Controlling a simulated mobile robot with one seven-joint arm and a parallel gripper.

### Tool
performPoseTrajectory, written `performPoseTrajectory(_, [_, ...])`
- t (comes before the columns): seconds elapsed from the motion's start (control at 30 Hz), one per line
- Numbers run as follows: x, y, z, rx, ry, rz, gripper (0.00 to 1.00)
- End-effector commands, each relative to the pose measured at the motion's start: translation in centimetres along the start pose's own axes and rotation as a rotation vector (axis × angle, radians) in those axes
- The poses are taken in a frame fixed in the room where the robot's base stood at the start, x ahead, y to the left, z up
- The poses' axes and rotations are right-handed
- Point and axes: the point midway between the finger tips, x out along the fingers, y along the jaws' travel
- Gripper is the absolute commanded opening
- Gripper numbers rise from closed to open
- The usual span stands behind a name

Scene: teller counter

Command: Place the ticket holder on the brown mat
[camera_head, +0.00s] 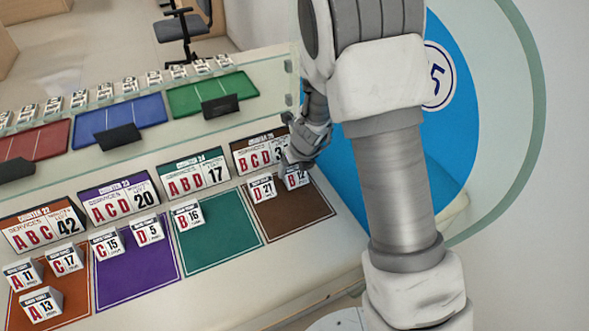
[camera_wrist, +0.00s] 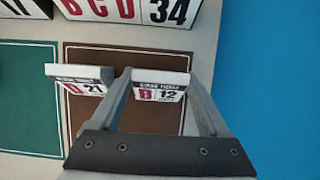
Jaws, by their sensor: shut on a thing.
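The ticket holder marked B 12 (camera_head: 297,179) is a small white tent-shaped sign. My gripper (camera_head: 303,152) is shut on it, and the wrist view shows the holder (camera_wrist: 160,86) between the two fingers (camera_wrist: 158,84). It is over the back right part of the brown mat (camera_head: 292,216); I cannot tell whether it touches the mat. Another holder marked D 21 (camera_head: 262,187) stands just to its left at the mat's back left, and shows beside the left finger in the wrist view (camera_wrist: 82,80). The brown mat (camera_wrist: 110,57) also shows behind the fingers.
The BCD 34 counter sign (camera_head: 258,154) stands behind the brown mat. Left are the green mat (camera_head: 222,235), purple mat (camera_head: 135,265) and orange mat (camera_head: 75,310) with several holders. A glass pane (camera_head: 150,165) runs behind the signs. The brown mat's front is bare.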

Motion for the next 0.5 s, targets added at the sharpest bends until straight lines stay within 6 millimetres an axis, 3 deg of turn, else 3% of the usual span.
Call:
performPoseTrajectory(0.17, [0.31,-0.01,-0.13,0.0,0.0,0.0,0.14])
performPoseTrajectory(0.2, [0.21,-0.01,-0.08,0.0,0.0,0.0,0.84])
performPoseTrajectory(0.3, [0.19,0.0,-0.08,0.0,0.0,0.0,1.0])
performPoseTrajectory(0.5, [0.17,0.0,-0.08,0.0,0.0,0.0,1.0])
